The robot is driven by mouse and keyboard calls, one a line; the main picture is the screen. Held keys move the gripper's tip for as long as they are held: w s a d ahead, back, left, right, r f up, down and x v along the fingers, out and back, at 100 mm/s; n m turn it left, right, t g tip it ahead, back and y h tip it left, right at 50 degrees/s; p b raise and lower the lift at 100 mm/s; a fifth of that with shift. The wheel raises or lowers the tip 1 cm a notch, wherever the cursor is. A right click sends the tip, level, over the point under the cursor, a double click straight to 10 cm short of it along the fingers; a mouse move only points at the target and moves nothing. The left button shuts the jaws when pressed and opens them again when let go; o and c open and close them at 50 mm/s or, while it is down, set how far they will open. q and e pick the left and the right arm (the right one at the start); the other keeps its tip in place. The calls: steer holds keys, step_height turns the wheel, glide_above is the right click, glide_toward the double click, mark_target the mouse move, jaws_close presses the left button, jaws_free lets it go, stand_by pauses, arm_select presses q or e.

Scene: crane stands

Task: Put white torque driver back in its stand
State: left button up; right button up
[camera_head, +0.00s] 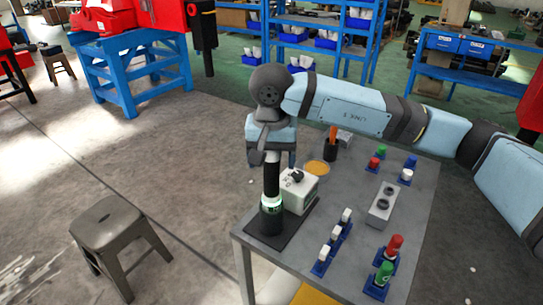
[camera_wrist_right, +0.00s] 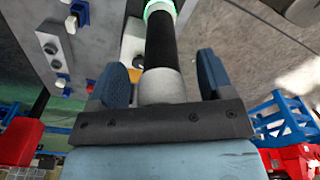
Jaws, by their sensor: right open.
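A tall dark cylinder (camera_head: 271,183) with a pale glowing ring stands upright on a black base plate (camera_head: 291,233) at the table's left edge. I take it for the torque driver in its stand, but cannot tell the two apart. In the wrist view, the dark cylinder (camera_wrist_right: 161,40) has a light grey end near the palm and the green-white ring at its far end. My right gripper (camera_head: 273,158) is open around its upper part. In the wrist view, gaps show between the cylinder and both fingers (camera_wrist_right: 161,65). My left gripper is out of view.
A white box with a black knob (camera_head: 299,190) stands close right of the cylinder. Blue holders with white pieces (camera_head: 336,234), a red item (camera_head: 394,246) and a green item (camera_head: 384,272) stand nearer the front. A grey block (camera_head: 382,205) and an orange dish (camera_head: 317,168) are farther off.

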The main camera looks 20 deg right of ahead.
steer(key=shift+r, duration=0.2)
steer(key=shift+s+r+p, duration=0.1)
steer(key=shift+r+p, duration=0.85)
steer(key=shift+r, duration=1.45)
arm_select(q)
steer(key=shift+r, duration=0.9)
arm_select(e)
step_height(320, 180, up, 5)
steer(key=shift+a+f, duration=0.1)
steer(key=shift+f, duration=0.1)
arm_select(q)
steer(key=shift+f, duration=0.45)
arm_select(e)
step_height(320, 180, up, 9)
steer(key=shift+s, duration=0.35)
